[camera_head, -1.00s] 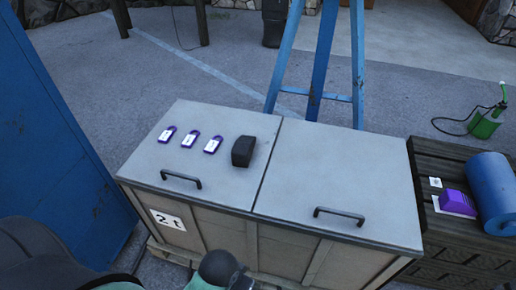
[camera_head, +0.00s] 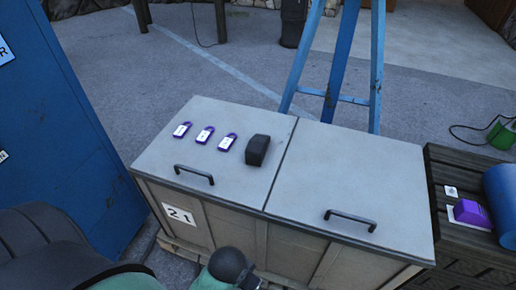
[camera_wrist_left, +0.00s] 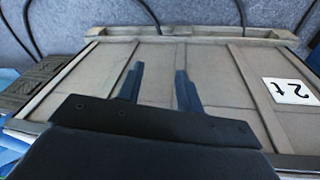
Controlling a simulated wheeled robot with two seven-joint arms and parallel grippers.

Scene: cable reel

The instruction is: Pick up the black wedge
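The black wedge (camera_head: 257,150) lies on the left lid of the grey box (camera_head: 330,165), right of several purple tags and near the seam between the two lids. Nothing touches it. In the head view, part of my left arm shows at the bottom left, but its fingers are out of frame. In the left wrist view my left gripper (camera_wrist_left: 158,88) has its two fingers apart with nothing between them. It faces the box's front side with the "2 t" label. The wedge does not show in that view. My right gripper is in neither view.
Purple tags (camera_head: 205,134) lie in a row on the left lid. Handles (camera_head: 194,174) stick up along the lids' front edges. A blue cabinet (camera_head: 60,120) stands at left, a blue ladder (camera_head: 336,65) behind. A dark crate (camera_head: 460,245) at right holds a purple wedge (camera_head: 471,213) and blue cylinder (camera_head: 502,195).

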